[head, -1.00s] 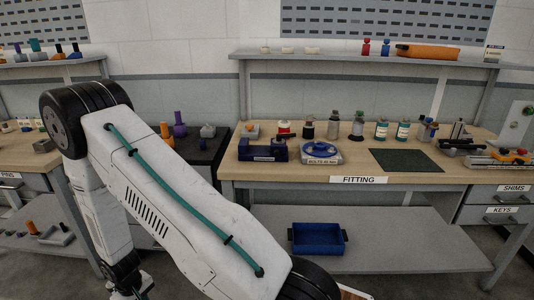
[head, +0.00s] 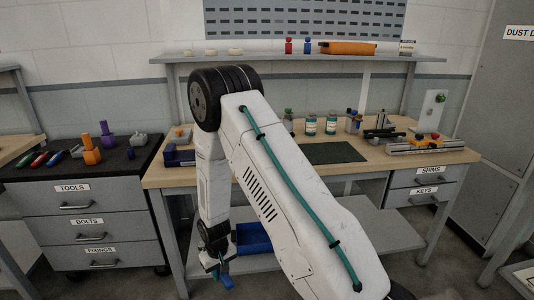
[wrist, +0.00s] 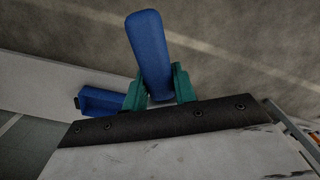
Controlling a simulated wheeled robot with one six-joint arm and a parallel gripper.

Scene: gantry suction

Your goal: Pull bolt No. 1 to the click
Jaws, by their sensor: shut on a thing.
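My gripper (wrist: 158,84) has teal fingers and is shut on a blue, rounded, handle-like thing (wrist: 148,42), which sticks out between the fingers in the wrist view. In the head view my gripper (head: 216,268) hangs low in front of the fitting bench, and a bit of the blue thing (head: 226,282) shows below it. I cannot make out bolt No. 1 in either view. My own arm hides part of the bench.
A blue bin (head: 254,238) stands on the bench's lower shelf, close behind my gripper; it also shows in the wrist view (wrist: 100,101). The wooden bench top (head: 400,155) holds bottles, a dark mat (head: 332,153) and fixtures. A drawer cabinet (head: 85,205) stands left; a grey cabinet (head: 500,120) right.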

